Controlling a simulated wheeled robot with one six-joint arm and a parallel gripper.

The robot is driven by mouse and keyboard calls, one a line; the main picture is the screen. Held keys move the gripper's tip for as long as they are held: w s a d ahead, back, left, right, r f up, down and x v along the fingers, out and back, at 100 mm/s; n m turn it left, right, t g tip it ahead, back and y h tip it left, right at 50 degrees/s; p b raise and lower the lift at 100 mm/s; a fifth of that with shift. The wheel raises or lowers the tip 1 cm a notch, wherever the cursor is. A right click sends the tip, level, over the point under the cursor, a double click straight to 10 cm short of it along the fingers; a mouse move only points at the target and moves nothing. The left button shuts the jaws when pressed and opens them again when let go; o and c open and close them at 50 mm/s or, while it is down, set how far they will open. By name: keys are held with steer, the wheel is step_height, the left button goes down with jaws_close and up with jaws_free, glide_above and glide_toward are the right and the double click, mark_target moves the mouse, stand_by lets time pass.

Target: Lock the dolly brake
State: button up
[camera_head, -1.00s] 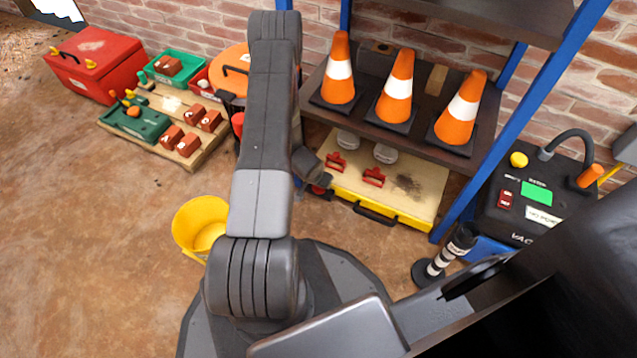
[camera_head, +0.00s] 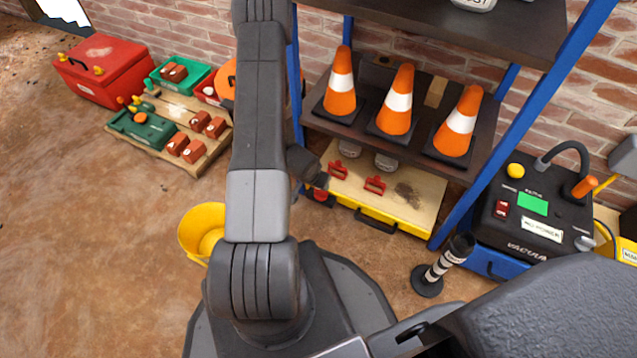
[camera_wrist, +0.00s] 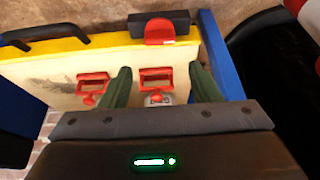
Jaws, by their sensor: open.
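The dolly (camera_head: 412,203) is a low platform with a pale wooden top and a yellow front edge, under the blue-framed shelf. It also shows in the wrist view (camera_wrist: 60,70). A red pedal or lever (camera_wrist: 159,30) on a black block sits at the dolly's edge, at the top of the wrist view; it looks like the brake. A red part (camera_head: 320,196) at the dolly's left front corner is partly hidden by my arm. My gripper (camera_wrist: 162,84) is open, with its two dark green fingers apart over the dolly top. Nothing is between the fingertips that I can tell.
Two red clamp-like handles (camera_head: 375,186) and white round weights stand on the dolly. Three orange cones (camera_head: 397,100) fill the shelf above. A yellow bucket (camera_head: 201,229) stands at left, a striped post (camera_head: 446,264) at right, and a vacuum (camera_head: 530,215) beside the shelf.

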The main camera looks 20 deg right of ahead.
mark_target(321, 192)
steer(key=shift+p+v, duration=0.4)
steer(key=shift+v, duration=1.35)
steer(key=shift+f, duration=0.1)
steer(key=b+x, duration=0.5)
steer(key=x, duration=0.9)
steer(key=shift+r+p, duration=0.25)
steer(key=shift+p, duration=0.15)
steer(key=shift+f, duration=0.1)
steer(key=shift+f, duration=0.1)
